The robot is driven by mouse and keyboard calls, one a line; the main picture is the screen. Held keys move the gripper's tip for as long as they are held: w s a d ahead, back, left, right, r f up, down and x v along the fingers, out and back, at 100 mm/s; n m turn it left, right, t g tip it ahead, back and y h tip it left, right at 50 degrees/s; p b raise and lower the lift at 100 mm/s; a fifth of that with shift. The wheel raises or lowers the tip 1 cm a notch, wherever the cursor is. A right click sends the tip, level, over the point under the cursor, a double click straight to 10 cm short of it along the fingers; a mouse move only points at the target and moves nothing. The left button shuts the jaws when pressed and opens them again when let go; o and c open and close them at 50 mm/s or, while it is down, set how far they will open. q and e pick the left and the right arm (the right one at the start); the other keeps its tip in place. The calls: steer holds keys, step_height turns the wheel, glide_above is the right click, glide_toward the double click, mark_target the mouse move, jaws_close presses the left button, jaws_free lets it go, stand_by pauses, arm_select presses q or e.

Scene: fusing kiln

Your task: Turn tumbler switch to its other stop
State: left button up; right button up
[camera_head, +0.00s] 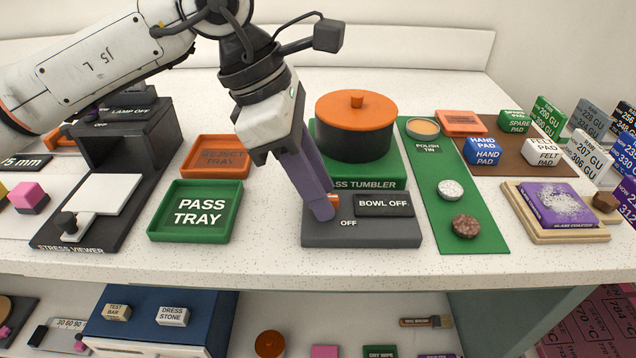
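The glass tumbler unit (365,183) stands at the middle of the bench, with a black bowl and orange lid (356,120) on its green housing. Its dark grey front base (375,234) carries an "OFF" mark and a black plate (384,204) reading "BOWL OFF". A small orange part, seemingly the tumbler switch (335,200), shows just right of my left fingertips; the rest is hidden behind them. My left gripper (322,211) points down at this base, its purple fingers close together and seemingly shut beside the switch. Contact is unclear. My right gripper is out of view.
Left of the unit are a green pass tray (153,212) and an orange reject tray (187,157). A dark stress viewer (125,150) stands farther left. A green mat (452,205) with a polish tin (422,128) lies to the right, then a coaster on a wooden board (540,237).

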arm_select(q)
jaws_close()
